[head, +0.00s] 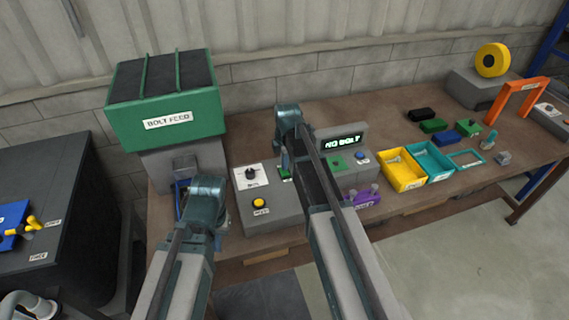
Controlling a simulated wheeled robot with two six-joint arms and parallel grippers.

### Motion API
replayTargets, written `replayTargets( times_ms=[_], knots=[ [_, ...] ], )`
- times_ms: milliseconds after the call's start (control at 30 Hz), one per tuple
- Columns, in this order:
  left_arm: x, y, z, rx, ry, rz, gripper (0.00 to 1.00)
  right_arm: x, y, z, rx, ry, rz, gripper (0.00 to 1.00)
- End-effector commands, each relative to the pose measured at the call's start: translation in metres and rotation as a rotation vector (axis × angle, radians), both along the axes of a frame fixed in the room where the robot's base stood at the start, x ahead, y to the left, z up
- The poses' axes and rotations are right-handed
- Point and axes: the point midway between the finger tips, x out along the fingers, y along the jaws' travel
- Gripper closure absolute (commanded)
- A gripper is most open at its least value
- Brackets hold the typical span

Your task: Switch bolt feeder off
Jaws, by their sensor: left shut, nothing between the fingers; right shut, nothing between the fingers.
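The bolt feeder is a green bin (135,118) labelled BOLT FEED on a grey body (205,157), at the left end of the bench. To its right is a grey control box (285,207) with a black rotary knob (250,173) on a white plate and a yellow button (259,202). The knob's small lettering and setting are too small to read. My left gripper (217,241) is shut, in front of the feeder and left of the control box. My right gripper (285,160) is shut, over the control box, right of the knob. Its arm hides part of the box.
A display (343,141) reading NO BOLT stands behind my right arm. Yellow (402,181) and teal (433,175) trays, small coloured parts and an orange arch (521,86) stand farther right on the bench (390,120). A dark cabinet (70,180) is at left.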

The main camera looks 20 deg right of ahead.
Motion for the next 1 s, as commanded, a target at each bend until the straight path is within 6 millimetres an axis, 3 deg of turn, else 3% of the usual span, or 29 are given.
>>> replayTargets(
  times_ms=[567,1000],
  knots=[
    [0.0,0.0,0.003,0.0,0.0,0.0,1.0,-0.017,0.0,0.003,0.001,0.005,0.0,1.0],
    [0.0,0.0,0.005,0.0,0.0,0.0,1.0,-0.017,0.0,0.005,0.001,0.002,0.0,1.0]
  ],
)
